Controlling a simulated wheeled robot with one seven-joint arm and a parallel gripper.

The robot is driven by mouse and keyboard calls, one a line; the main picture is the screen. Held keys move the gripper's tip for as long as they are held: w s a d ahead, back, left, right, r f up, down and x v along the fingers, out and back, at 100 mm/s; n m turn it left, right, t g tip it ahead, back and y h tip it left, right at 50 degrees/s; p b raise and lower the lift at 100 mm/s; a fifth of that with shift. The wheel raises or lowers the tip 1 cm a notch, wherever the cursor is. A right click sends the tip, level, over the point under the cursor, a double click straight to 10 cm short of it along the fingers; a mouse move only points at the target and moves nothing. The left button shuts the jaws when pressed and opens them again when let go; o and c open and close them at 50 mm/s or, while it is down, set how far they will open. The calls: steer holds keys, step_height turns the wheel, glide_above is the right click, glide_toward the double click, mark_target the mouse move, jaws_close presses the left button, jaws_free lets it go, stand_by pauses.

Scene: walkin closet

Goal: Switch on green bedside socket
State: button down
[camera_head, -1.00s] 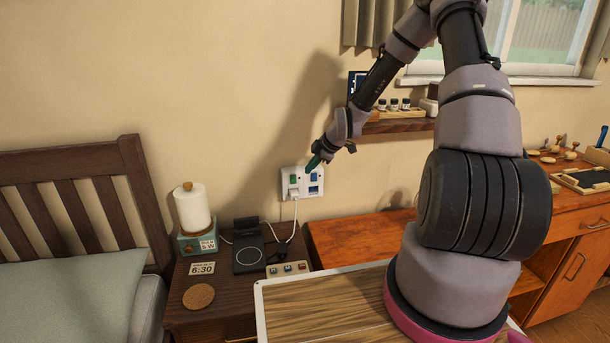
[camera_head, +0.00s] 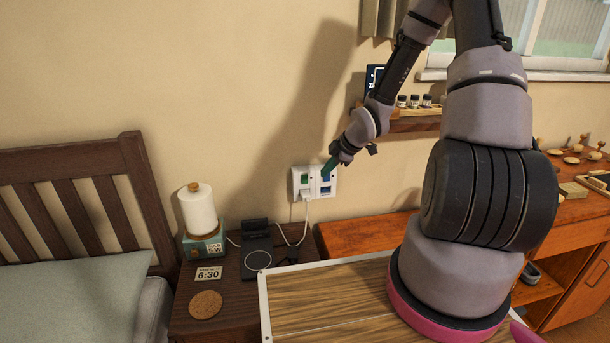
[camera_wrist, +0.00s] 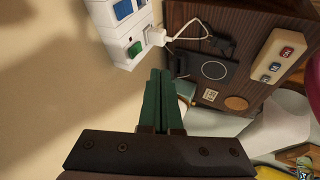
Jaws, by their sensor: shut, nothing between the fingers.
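A white wall socket plate (camera_head: 313,194) is on the wall above the bedside table. Its left half has a green switch (camera_head: 304,179) above a white plug (camera_head: 306,195) with a cord. Its right half has blue parts (camera_head: 325,188), partly covered by my gripper. My gripper (camera_head: 328,168) is shut and empty, with dark green fingers in front of the plate's right half. In the wrist view the green switch (camera_wrist: 135,48) lies just up and left of the fingertips (camera_wrist: 160,74), and a blue part (camera_wrist: 123,10) lies beyond it. Contact and switch position cannot be told.
A multi-switch box (camera_wrist: 272,57) shows in the wrist view. A shelf (camera_head: 415,125) with small jars is right of the socket.

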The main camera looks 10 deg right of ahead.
mark_target(305, 179)
steer(key=shift+a, duration=0.1)
stand_by(0.3)
steer(key=x, duration=0.4)
steer(key=w+x, duration=0.1)
steer(key=x, duration=0.2)
steer(key=w+x, duration=0.1)
steer(key=x, duration=0.3)
steer(key=shift+w+d+r, duration=0.1)
steer(key=shift+w+d, duration=0.1)
steer(key=shift+d, duration=0.05)
steer(key=shift+w, duration=0.45)
steer(key=shift+w, duration=0.25)
